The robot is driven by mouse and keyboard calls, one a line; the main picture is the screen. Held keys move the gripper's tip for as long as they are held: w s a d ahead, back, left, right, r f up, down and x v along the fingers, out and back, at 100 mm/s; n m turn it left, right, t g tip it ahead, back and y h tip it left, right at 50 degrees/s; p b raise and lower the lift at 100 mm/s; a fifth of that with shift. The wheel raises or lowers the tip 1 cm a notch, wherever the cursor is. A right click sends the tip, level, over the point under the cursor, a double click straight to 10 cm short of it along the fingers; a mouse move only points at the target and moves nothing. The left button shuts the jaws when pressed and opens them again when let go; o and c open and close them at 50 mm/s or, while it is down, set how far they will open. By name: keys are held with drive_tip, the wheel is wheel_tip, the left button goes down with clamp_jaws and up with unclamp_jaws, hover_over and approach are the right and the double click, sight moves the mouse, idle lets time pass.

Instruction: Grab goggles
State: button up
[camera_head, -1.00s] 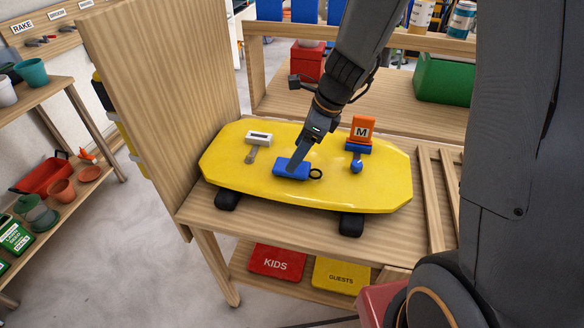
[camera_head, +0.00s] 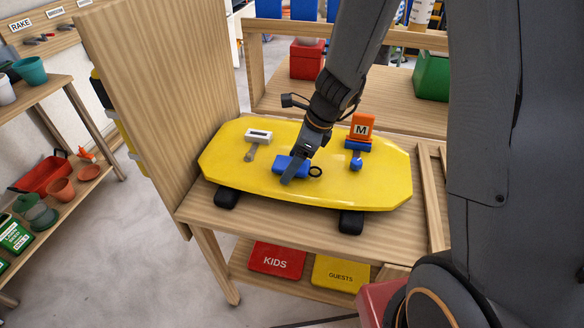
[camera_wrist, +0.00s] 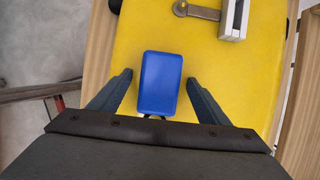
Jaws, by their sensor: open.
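I cannot make out anything that is clearly goggles. A blue rounded block (camera_head: 281,163) with a black ring at its right end lies on the yellow board (camera_head: 225,178). My gripper (camera_head: 292,172) is low over this block in the head view and covers part of it. In the wrist view the blue block (camera_wrist: 160,82) lies between the two fingers of my open gripper (camera_wrist: 158,82), with a gap on each side. It is not gripped.
A white-and-grey piece (camera_head: 257,137) lies on the board's left, and an orange block marked M (camera_head: 361,127) stands on a blue piece (camera_head: 357,145) to the right. A wooden panel (camera_head: 160,90) rises at the left. Red KIDS (camera_head: 277,261) and yellow GUESTS (camera_head: 341,275) items lie below.

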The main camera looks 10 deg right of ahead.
drive_tip(key=shift+f, duration=0.15)
drive_tip(key=c, duration=1.2)
drive_tip(key=shift+o, duration=0.2)
